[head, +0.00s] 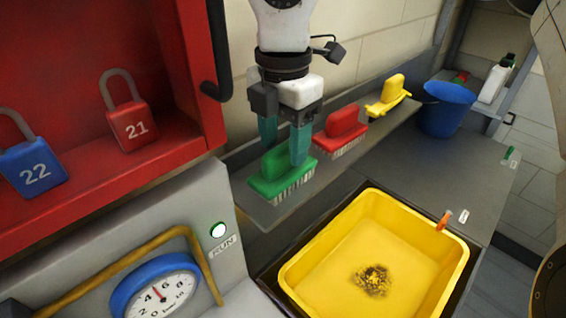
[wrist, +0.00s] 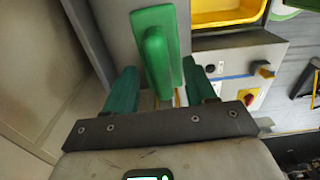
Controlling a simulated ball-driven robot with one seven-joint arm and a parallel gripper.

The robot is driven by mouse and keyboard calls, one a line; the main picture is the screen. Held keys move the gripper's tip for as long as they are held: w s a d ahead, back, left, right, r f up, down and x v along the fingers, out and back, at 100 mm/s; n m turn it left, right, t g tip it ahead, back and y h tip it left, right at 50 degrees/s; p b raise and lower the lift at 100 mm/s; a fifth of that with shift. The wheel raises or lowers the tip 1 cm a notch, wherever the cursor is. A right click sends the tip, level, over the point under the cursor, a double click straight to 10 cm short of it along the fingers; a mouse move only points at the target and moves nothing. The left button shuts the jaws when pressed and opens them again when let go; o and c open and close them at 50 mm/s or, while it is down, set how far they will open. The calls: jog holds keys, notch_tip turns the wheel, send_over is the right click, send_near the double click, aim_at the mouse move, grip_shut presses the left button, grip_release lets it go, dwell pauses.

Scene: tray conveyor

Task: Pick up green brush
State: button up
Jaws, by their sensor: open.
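The green brush (head: 270,183) lies bristles down on a grey shelf (head: 262,213) in the head view, nearest the red cabinet. My gripper (head: 283,150) is open with green fingers, directly at the brush. One finger shows in front of the brush handle and the other behind its left side. In the wrist view the green brush (wrist: 157,52) lies ahead of my gripper (wrist: 163,90), its handle lined up between the two spread fingers. I cannot tell whether the fingers touch it.
A red brush (head: 341,124) and a yellow brush (head: 388,92) sit farther along the shelf. A yellow tray (head: 455,262) with a dark smudge stands below right. A blue bucket (head: 447,108) is at the back. The red cabinet (head: 185,120) with padlocks is close on the left.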

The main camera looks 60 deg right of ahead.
jog(key=shift+f, duration=0.9)
grip_shut()
